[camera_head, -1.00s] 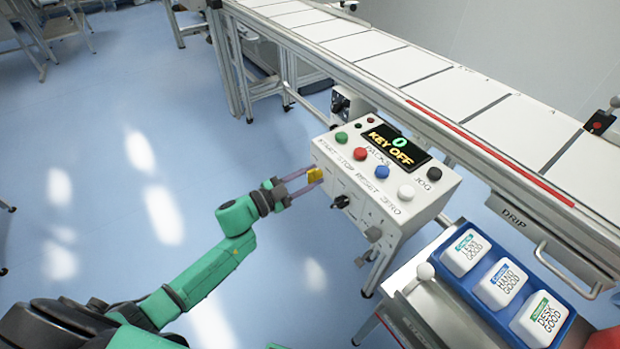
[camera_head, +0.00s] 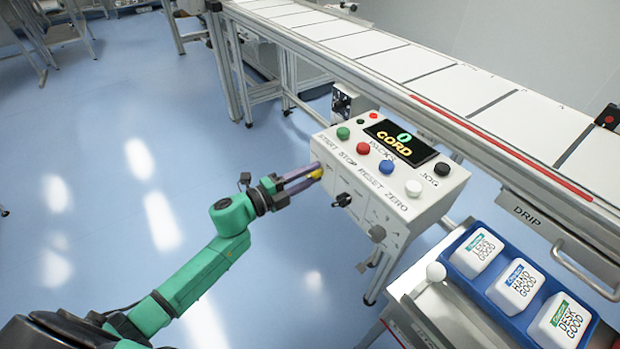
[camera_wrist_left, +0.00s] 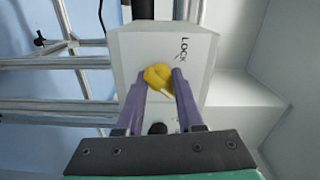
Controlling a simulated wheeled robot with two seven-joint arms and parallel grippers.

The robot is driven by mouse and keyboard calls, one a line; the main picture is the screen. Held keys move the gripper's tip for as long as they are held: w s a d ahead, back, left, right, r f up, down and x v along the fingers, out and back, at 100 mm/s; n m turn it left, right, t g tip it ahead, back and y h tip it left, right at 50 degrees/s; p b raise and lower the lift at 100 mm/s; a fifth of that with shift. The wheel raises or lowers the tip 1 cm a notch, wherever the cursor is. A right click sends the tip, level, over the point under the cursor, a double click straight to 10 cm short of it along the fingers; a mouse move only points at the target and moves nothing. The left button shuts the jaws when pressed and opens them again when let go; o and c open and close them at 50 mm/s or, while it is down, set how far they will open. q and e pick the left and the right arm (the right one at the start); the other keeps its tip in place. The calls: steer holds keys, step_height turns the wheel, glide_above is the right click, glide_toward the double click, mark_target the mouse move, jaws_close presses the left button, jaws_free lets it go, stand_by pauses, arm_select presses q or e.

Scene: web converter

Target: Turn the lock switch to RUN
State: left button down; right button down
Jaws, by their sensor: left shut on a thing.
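The lock switch is a yellow knob (camera_wrist_left: 159,77) on the front face of the white control box (camera_head: 330,185), by the word LOCK in the left wrist view. It also shows in the head view (camera_head: 317,173), partly covered by the fingers. My left gripper (camera_head: 314,173) is shut on this yellow knob, one purple finger on each side; it also shows in the left wrist view (camera_wrist_left: 163,85). The RUN mark cannot be made out. My right gripper is not in view.
Coloured buttons sit on the box top, and a black knob (camera_head: 343,200) and a grey knob (camera_head: 377,233) on its front. A conveyor (camera_head: 430,88) runs behind. A blue tray (camera_head: 462,262) with white packs stands at the right.

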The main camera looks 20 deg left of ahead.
arm_select(q)
steer(key=shift+m+b, duration=0.3)
steer(key=shift+m, duration=0.5)
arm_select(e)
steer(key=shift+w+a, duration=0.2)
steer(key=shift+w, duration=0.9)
arm_select(q)
steer(key=c, duration=0.5)
jaws_free()
steer(key=v, duration=1.4)
steer(key=shift+s+a, duration=0.1)
steer(key=shift+s, duration=0.2)
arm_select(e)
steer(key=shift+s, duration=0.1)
